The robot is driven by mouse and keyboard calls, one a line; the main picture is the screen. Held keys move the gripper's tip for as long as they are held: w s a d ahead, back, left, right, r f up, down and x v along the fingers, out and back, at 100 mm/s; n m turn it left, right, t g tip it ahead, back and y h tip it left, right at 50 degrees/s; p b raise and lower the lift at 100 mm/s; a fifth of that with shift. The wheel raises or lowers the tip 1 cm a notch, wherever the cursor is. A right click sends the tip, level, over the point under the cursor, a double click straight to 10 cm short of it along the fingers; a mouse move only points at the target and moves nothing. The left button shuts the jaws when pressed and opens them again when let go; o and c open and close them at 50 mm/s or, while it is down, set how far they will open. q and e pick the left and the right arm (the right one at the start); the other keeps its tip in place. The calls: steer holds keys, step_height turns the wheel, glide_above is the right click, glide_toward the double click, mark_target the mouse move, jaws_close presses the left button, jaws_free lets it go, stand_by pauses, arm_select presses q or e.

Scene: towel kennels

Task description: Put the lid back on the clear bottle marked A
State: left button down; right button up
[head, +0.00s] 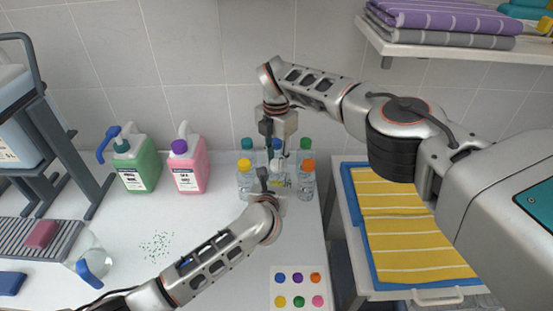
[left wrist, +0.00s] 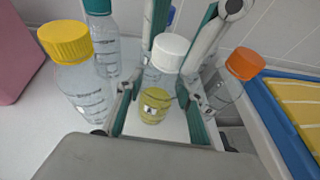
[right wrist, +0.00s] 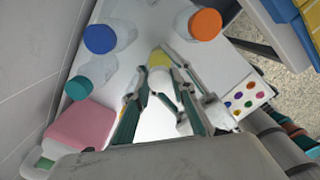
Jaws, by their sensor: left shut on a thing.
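The clear bottle (left wrist: 155,106) has yellow near its base. Its dark mark is too small to read. It stands in the middle of a bottle group. My left gripper (head: 263,178) is shut on this bottle; its fingers are on both sides in the left wrist view. The white lid (left wrist: 170,52) is at the bottle's top, upright; I cannot tell whether it is fully seated. My right gripper (head: 279,148) comes down from above, its fingers apart on either side of the lid. It also shows in the right wrist view (right wrist: 165,95). My fingers partly hide the bottle and lid.
Close around stand a yellow-capped bottle (left wrist: 65,42), an orange-capped bottle (left wrist: 245,63), a teal-capped bottle (head: 247,144) and others. Green (head: 137,165) and pink (head: 188,165) jugs stand left. A colour-dot card (head: 298,288) lies in front. A yellow towel (head: 410,215) is at right.

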steer(key=o, duration=0.4)
steer(key=shift+r, duration=2.25)
steer(key=shift+c, duration=0.3)
steer(key=n, duration=0.2)
steer(key=r+n, duration=0.1)
steer(key=n, duration=0.3)
steer(key=shift+r+n, duration=0.3)
steer(key=shift+r, duration=0.1)
steer(key=n, duration=0.2)
steer(key=r+n, duration=0.1)
steer(key=n, duration=0.3)
steer(key=shift+r, duration=0.35)
